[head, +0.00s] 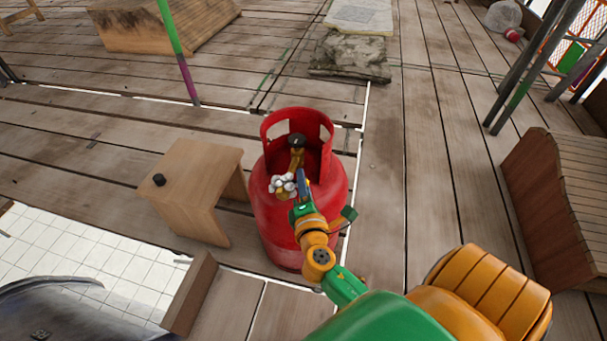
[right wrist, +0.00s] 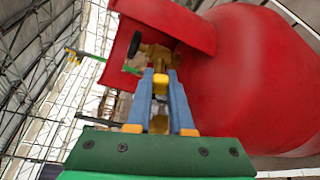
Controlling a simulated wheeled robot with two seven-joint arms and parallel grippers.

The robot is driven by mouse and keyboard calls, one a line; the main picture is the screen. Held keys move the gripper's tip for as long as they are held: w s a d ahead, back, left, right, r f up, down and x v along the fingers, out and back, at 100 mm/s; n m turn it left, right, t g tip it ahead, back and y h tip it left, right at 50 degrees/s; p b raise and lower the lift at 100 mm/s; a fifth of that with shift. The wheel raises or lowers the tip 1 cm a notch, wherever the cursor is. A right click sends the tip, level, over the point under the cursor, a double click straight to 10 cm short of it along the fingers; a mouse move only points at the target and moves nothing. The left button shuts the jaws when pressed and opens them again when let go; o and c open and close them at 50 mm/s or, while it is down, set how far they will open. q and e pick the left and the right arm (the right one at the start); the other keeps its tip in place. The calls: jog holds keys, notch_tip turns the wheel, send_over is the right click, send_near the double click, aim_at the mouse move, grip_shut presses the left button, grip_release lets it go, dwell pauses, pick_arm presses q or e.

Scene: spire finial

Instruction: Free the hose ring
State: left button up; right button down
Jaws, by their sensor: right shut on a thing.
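A red gas cylinder (head: 330,200) stands upright on the planks. Inside its collar is a brass valve (head: 296,158) with a black knob (head: 296,141) on top. A silvery lobed ring (head: 283,186), which looks like the hose ring, sits low on the valve's near side. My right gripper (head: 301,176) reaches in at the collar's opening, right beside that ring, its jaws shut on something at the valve. In the right wrist view the blue fingers (right wrist: 161,75) point at the brass valve (right wrist: 155,54); the gripped part is mostly hidden between them. My left gripper is out of view.
A small wooden stool (head: 195,180) with a black cap (head: 158,180) on it stands just left of the cylinder. A slatted wooden piece (head: 565,200) and dark poles (head: 535,65) are at the right. The planks right of the cylinder are clear.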

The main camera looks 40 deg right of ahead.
jog(key=c, duration=1.1)
grip_release()
